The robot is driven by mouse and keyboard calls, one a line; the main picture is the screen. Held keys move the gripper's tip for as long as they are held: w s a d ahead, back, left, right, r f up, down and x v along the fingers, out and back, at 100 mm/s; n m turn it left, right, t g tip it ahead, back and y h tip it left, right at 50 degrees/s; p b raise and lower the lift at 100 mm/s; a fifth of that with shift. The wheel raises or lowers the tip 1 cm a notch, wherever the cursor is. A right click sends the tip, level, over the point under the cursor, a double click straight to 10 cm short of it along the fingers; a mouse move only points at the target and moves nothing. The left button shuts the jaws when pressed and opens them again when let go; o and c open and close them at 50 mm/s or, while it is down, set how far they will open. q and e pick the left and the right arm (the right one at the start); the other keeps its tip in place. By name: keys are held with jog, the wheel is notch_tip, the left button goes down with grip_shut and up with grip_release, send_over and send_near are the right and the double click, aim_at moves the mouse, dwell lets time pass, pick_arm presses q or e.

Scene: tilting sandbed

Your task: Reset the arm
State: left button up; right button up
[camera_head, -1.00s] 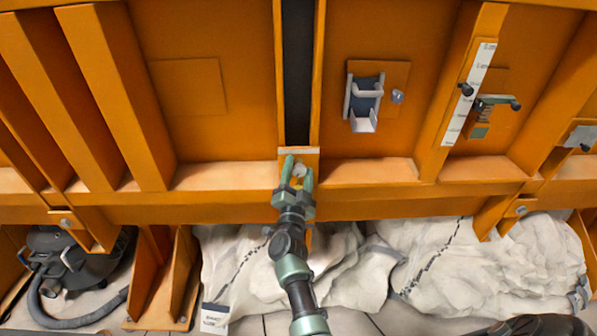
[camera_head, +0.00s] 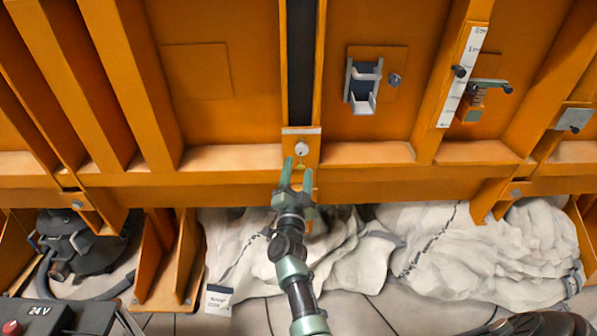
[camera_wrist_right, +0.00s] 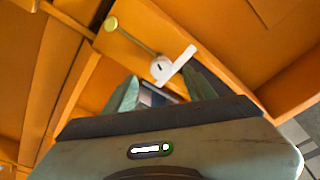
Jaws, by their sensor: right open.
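My right gripper (camera_head: 298,173) is open and empty in the head view, with its two green fingers pointing up toward the orange wall. A round pale knob (camera_head: 301,149) sits on a small orange plate at the foot of the dark vertical slot, just beyond the fingertips and apart from them. In the right wrist view the open fingers (camera_wrist_right: 163,92) show at the lower middle. The knob there (camera_wrist_right: 161,68) lies ahead of them, with a white strip beside it and a thin rod leading to a yellowish disc. My left gripper is not in view.
The orange sandbed wall (camera_head: 210,105) has ribs and a ledge. A grey bracket (camera_head: 362,87), a white scale (camera_head: 463,75) and a spring clamp (camera_head: 478,98) are on it. White sheeting (camera_head: 470,250) lies below. A black vacuum (camera_head: 85,240) and a 24 V box (camera_head: 45,318) stand at left.

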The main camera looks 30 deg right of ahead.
jog(key=shift+r, duration=0.15)
jog(key=s+a+f+n+y, duration=0.1)
jog(key=a+f+n+y, duration=0.35)
jog(key=f, duration=0.65)
jog(key=s+a+f+n+y, duration=0.1)
jog(key=a+f+n+y, duration=0.35)
jog(key=f, duration=0.65)
jog(key=s+a+f+n+g+y, duration=0.2)
jog(key=s+a+f+g, duration=0.15)
jog(key=s+f, duration=0.5)
jog(key=s+a+f+n+g+y, duration=0.25)
jog(key=s+a+f, duration=0.2)
jog(key=f, duration=0.75)
jog(key=s+a+f+n+g, duration=0.1)
jog(key=s+f+n+g, duration=0.1)
jog(key=s+f, duration=0.7)
jog(key=s+a+f+n+g, duration=0.1)
jog(key=s+f+g, duration=0.3)
jog(key=s, duration=0.9)
jog(key=s+d+f+n+g, duration=0.1)
jog(key=s+f, duration=0.2)
jog(key=s, duration=0.8)
jog(key=s+d+f+n+g, duration=0.1)
jog(key=s+f+g, duration=0.1)
jog(key=s, duration=0.9)
jog(key=shift+f+n+g, duration=0.3)
jog(key=shift+f+n, duration=0.05)
jog(key=shift+f, duration=0.45)
